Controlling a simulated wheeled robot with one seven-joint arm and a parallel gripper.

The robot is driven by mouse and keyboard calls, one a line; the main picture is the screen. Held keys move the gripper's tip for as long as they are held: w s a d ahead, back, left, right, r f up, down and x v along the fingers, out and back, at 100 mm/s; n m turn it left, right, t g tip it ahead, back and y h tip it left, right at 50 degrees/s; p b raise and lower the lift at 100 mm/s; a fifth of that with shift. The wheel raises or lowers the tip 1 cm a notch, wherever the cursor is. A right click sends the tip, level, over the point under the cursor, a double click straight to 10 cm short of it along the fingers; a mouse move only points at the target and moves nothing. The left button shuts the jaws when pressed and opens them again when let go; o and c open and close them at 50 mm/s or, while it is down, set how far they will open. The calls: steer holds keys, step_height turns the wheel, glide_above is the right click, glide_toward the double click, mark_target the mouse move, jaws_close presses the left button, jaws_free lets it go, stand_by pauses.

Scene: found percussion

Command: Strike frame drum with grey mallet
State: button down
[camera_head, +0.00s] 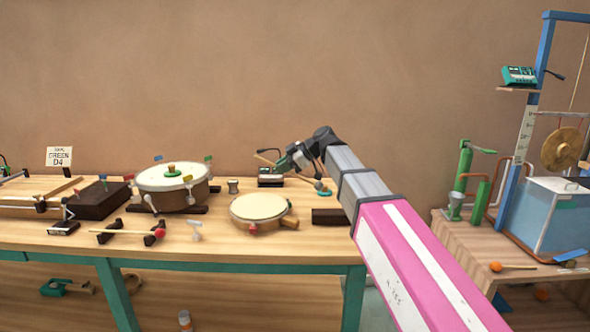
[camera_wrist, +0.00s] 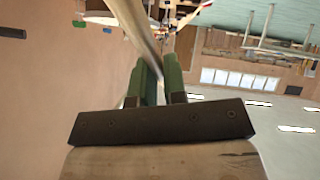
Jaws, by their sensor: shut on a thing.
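The frame drum (camera_head: 258,207) lies on the wooden table with its pale round skin facing up. My gripper (camera_head: 284,163) is above the table, behind and slightly right of the drum, apart from it. It is shut on a thin wooden handle that sticks out on both sides. A small greyish head (camera_head: 318,185) shows at the handle's lower right end, so this appears to be the grey mallet. In the wrist view the pale handle (camera_wrist: 140,28) runs between the green fingers (camera_wrist: 160,82); its head cannot be made out there.
A larger drum (camera_head: 172,190) with small coloured flags stands left of the frame drum. A red-headed mallet (camera_head: 159,233) rests on a stand in front. A dark block (camera_head: 329,216) lies to the right. A side table (camera_head: 470,240) holds a gong (camera_head: 562,149) and a blue tank (camera_head: 545,215).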

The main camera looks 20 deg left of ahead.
steer(key=s+a+r+n+g+h, duration=0.1)
steer(key=s+a+r+n+g, duration=0.3)
steer(key=s+a+n, duration=0.5)
steer(key=s+a, duration=0.2)
steer(key=a, duration=0.2)
steer(key=shift+s+a+r+n, duration=0.2)
steer(key=shift+s+a+n, duration=0.2)
step_height(320, 180, down, 5)
step_height(320, 180, down, 6)
steer(key=w+m+g+y, duration=0.1)
steer(key=w+g, duration=0.1)
step_height(320, 180, up, 6)
steer(key=shift+s+d, duration=0.2)
stand_by(0.3)
steer(key=shift+r, duration=0.1)
